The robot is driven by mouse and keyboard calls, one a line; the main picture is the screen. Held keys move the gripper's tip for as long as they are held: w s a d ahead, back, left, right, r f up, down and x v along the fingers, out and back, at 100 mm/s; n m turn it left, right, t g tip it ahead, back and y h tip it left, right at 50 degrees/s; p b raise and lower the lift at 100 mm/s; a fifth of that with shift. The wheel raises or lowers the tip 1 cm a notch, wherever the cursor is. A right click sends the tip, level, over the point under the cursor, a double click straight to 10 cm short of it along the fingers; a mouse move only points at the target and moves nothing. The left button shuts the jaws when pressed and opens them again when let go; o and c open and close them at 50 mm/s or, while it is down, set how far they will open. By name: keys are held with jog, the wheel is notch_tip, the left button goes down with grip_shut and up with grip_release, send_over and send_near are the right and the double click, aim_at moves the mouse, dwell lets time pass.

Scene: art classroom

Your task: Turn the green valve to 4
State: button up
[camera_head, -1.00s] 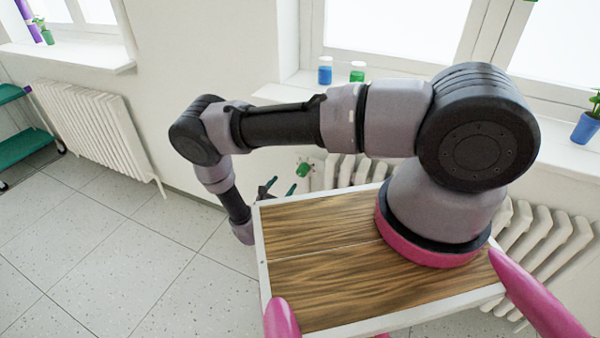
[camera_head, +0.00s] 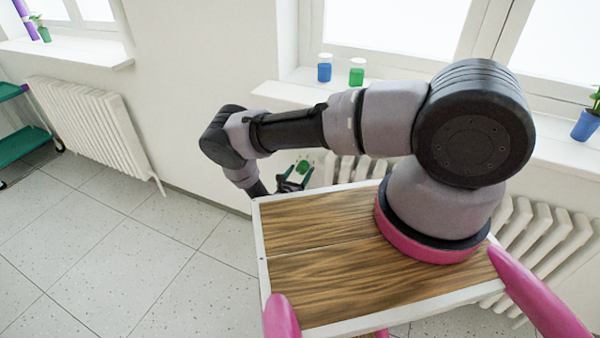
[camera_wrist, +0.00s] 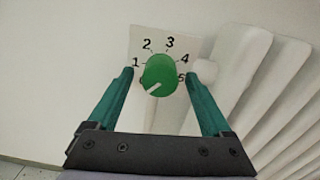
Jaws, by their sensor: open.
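The green valve (camera_wrist: 160,74) is a round knob in front of a pale dial plate (camera_wrist: 139,42) with black numbers in the wrist view. Its white mark points to the lower left, near the partly hidden 0. The 4 (camera_wrist: 185,59) is at the upper right of the knob. My gripper (camera_wrist: 163,74) is open, with one green finger on each side of the knob; I cannot tell whether either finger touches it. In the head view the valve (camera_head: 303,167) shows small by the radiator, between the fingers of my gripper (camera_head: 296,171).
A white radiator (camera_head: 543,232) runs along the wall beside the valve and fills the right of the wrist view (camera_wrist: 285,95). A windowsill (camera_head: 283,94) above holds a blue jar (camera_head: 324,70) and a green jar (camera_head: 357,74).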

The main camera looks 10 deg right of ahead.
grip_shut()
